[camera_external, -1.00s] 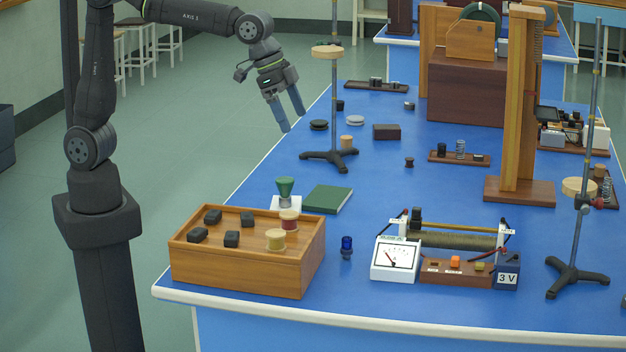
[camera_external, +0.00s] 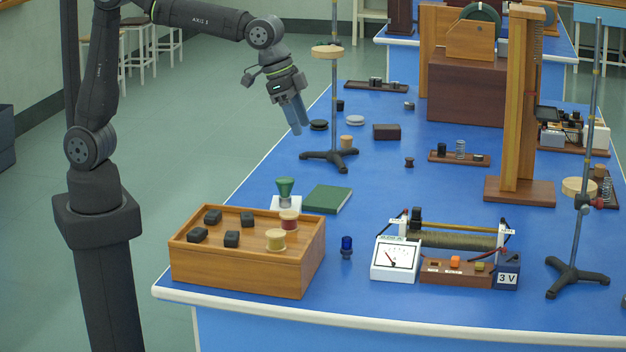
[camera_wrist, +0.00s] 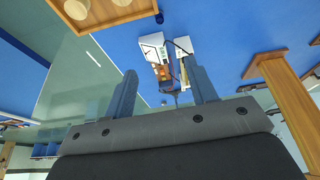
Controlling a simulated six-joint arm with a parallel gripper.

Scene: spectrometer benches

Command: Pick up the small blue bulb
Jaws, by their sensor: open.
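The small blue bulb (camera_external: 346,246) stands upright on a dark base on the blue table, just right of the wooden box and left of the white meter. In the wrist view a small dark blue thing (camera_wrist: 159,18) near the top edge looks like the same bulb. My gripper (camera_external: 299,127) is open and empty, pointing down above the far left edge of the table. It is well behind and above the bulb. In the wrist view its two fingers (camera_wrist: 165,84) are spread apart with nothing between them.
The wooden box (camera_external: 240,274) holds dark blocks and spools. The meter (camera_external: 395,261) and coil apparatus (camera_external: 455,240) stand right of the bulb. Table around the bulb's front is clear.

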